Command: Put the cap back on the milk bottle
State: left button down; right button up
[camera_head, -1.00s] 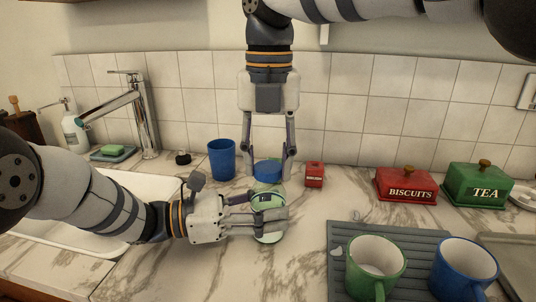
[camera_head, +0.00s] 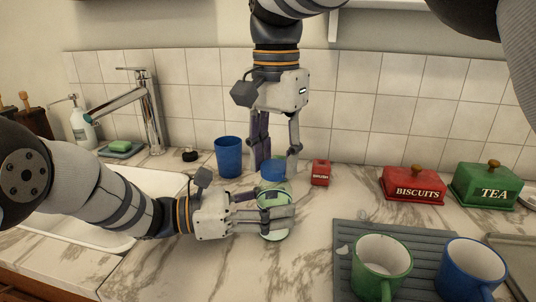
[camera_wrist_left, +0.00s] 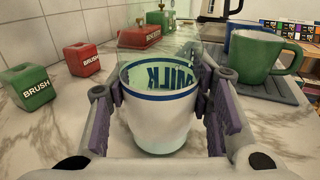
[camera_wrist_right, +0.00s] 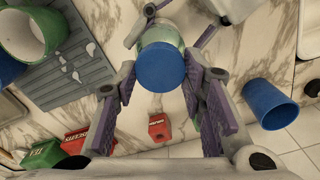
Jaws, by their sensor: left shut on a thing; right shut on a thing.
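My left gripper (camera_head: 283,211) comes in from the left and is shut around the pale glass milk bottle (camera_head: 271,234). In the left wrist view the bottle (camera_wrist_left: 160,130) is between the fingers, with blue bands and mirrored MILK lettering. My right gripper (camera_head: 277,158) points down from above, its fingers on either side of the round blue cap (camera_head: 272,170). The right wrist view shows the cap (camera_wrist_right: 161,67) between these fingers, overlapping the bottle (camera_wrist_right: 160,36) beneath it. The bottle's mouth is hidden, and I cannot tell whether cap and bottle touch.
A blue cup (camera_head: 228,157) stands behind to the left, and a small red brush holder (camera_head: 320,173) to the right. A green brush holder (camera_wrist_left: 28,86) is near the bottle. Mugs (camera_head: 381,268) stand on the grey mat at the front right. The sink (camera_head: 155,190) lies left.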

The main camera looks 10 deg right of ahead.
jog(key=m, duration=0.7)
jog(key=shift+m, duration=0.3)
jog(key=m, duration=0.5)
jog(key=shift+s, duration=0.1)
jog(key=o, duration=0.7)
jog(key=shift+r, duration=2.25)
jog(key=shift+c, duration=0.5)
